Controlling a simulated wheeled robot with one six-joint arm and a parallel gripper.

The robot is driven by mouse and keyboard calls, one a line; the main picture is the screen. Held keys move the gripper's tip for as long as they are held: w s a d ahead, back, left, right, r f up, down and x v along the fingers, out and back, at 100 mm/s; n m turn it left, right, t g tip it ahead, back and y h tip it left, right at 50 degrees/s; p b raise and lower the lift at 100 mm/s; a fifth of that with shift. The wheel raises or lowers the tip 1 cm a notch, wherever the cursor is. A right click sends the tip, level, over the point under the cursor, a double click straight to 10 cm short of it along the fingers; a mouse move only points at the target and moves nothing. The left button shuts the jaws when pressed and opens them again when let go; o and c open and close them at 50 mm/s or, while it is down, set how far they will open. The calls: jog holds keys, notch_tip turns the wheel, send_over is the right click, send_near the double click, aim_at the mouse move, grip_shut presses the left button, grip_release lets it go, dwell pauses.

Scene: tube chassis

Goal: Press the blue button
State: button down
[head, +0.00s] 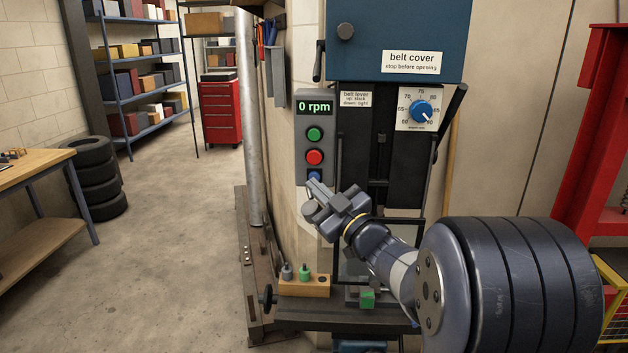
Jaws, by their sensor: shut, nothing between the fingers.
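The blue button (314,177) is the lowest on a grey control box (301,150), under a green button (314,134) and a red button (314,157). The box's display reads 0 rpm. Only the upper part of the blue button shows; my gripper (313,185) covers the rest. My gripper is shut and empty, with its tips right at the blue button in the picture. I cannot tell whether they touch it.
A dial with a blue knob (421,111) and black levers are right of the box, below the blue belt cover (394,35). A bench with a wooden block (303,287) stands below. A grey pole (248,120) stands at left, with open floor beyond.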

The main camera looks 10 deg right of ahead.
jog(key=s+a+b, duration=0.2)
jog(key=s, duration=0.3)
jog(key=shift+s, duration=0.35)
jog(key=c, duration=2.1)
grip_release()
